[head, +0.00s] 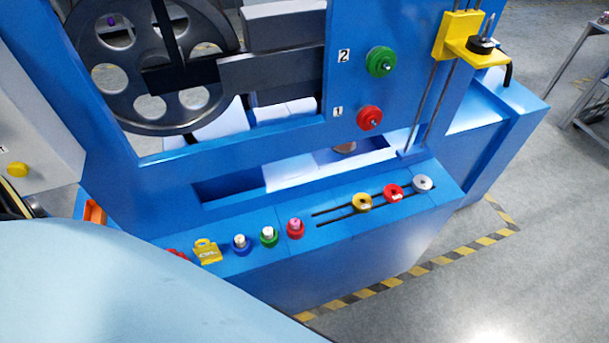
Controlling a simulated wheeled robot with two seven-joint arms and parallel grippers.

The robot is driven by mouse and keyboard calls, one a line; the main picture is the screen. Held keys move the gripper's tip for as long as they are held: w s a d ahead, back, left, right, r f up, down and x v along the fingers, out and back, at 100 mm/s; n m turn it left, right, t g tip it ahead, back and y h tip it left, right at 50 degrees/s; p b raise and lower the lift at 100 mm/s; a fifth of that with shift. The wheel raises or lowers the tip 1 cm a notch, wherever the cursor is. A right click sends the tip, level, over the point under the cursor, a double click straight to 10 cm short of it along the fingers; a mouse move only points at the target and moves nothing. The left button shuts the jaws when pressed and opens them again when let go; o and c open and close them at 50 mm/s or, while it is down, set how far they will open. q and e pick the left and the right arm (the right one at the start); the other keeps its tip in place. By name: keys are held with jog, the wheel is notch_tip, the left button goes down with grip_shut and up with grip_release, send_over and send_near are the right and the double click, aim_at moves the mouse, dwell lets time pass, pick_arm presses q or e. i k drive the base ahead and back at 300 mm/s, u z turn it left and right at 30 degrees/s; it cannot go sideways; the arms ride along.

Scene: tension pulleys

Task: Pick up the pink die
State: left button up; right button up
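A small pink piece (295,222), which looks like the pink die, sits on top of a red round base on the front ledge of the blue machine. It is the rightmost of a short row of coloured bases. It is too small to make out its exact shape. Neither of my grippers shows in the head view.
Left of it stand a green base (269,239) and a blue base (241,246), each with a whitish top, and a yellow tag (207,252). Yellow, red and grey discs (422,183) sit by slots to the right. A pale blue shape covers the lower left.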

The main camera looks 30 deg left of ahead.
aim_at(295, 222)
jog(key=z, duration=1.75)
jog(key=i, duration=1.1)
jog(key=u, duration=3.5)
